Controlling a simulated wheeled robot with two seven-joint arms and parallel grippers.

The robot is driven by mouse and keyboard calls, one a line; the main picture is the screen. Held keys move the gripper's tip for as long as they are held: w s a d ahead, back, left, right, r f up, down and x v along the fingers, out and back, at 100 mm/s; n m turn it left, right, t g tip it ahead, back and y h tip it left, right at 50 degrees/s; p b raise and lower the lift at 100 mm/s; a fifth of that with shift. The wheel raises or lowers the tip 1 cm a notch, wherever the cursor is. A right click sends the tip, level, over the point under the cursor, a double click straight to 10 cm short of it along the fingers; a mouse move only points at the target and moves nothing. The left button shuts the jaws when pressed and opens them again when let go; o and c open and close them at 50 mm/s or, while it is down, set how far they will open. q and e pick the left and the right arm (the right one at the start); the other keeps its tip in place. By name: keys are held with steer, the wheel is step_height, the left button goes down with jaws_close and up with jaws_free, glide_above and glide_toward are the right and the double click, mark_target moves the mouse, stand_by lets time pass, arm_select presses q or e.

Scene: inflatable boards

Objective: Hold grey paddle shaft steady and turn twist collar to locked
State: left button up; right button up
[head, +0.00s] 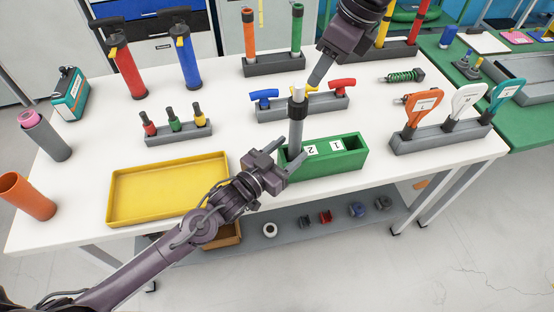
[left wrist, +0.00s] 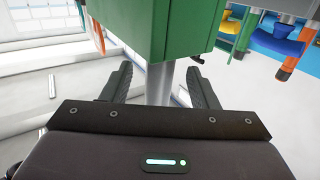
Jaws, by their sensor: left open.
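The grey paddle shaft (head: 296,130) stands nearly upright at the left end of the green holder (head: 345,161), which carries number labels. A dark band (head: 297,110) and a paler top section, possibly the twist collar (head: 298,91), show near its upper end. My left gripper (head: 285,162) is open at the holder's left front, close to the shaft's lower part. In the left wrist view a grey upright bar (left wrist: 160,85) shows between the open fingers; I cannot tell if it is the shaft. My right gripper (head: 315,79) points down beside the shaft's top; its jaw opening is unclear.
A yellow tray (head: 117,214) lies left of my left gripper. Racks with small colored handles (head: 179,138), T-handles (head: 345,102) and paddle grips (head: 440,142) stand around the holder. Red and blue pumps (head: 187,62) stand at the back left. Table is bare between the racks.

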arm_select(q)
steer(key=shift+x, duration=1.2)
steer(key=shift+w+d, duration=0.2)
steer(key=shift+w, duration=0.05)
